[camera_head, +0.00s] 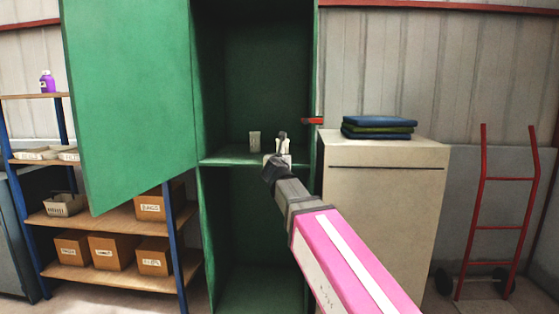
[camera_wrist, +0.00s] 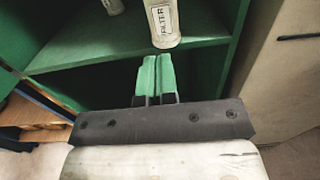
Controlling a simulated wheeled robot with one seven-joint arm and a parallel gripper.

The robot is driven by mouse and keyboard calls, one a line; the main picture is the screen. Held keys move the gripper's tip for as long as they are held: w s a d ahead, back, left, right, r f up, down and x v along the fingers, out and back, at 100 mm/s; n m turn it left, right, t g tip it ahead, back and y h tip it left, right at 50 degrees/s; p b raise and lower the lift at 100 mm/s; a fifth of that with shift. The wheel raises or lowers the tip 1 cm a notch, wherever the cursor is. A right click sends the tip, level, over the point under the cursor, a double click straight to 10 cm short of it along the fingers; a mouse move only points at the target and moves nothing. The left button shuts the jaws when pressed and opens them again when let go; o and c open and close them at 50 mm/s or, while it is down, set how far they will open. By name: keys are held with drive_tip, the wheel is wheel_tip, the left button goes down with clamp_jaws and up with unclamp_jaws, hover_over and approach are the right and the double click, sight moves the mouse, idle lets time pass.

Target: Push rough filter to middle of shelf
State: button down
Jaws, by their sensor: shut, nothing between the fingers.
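The nearer one (camera_wrist: 163,20) carries a label reading FILTER and stands close to the shelf's front edge, towards the right. The other (camera_wrist: 113,5) is farther back and to the left, cut off by the frame top; it shows whole in the head view (camera_head: 255,141). I cannot tell from the label which is the rough one. My gripper (camera_wrist: 157,62) is shut and empty, its green fingertips just in front of the nearer filter, with a small gap seeming to lie between. In the head view my wrist partly hides that filter.
The shelf is inside a green cabinet (camera_head: 257,60) with its door (camera_head: 130,90) open to the left. The cabinet's right wall is close to the nearer filter. A beige cabinet (camera_head: 385,185) stands at right. A shelf rack (camera_head: 110,215) with boxes stands left.

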sight(282, 151)
drive_tip(key=w, duration=1.1)
drive_tip(key=shift+d, duration=0.2)
drive_tip(key=w, duration=2.2)
drive_tip(key=shift+d, duration=0.4)
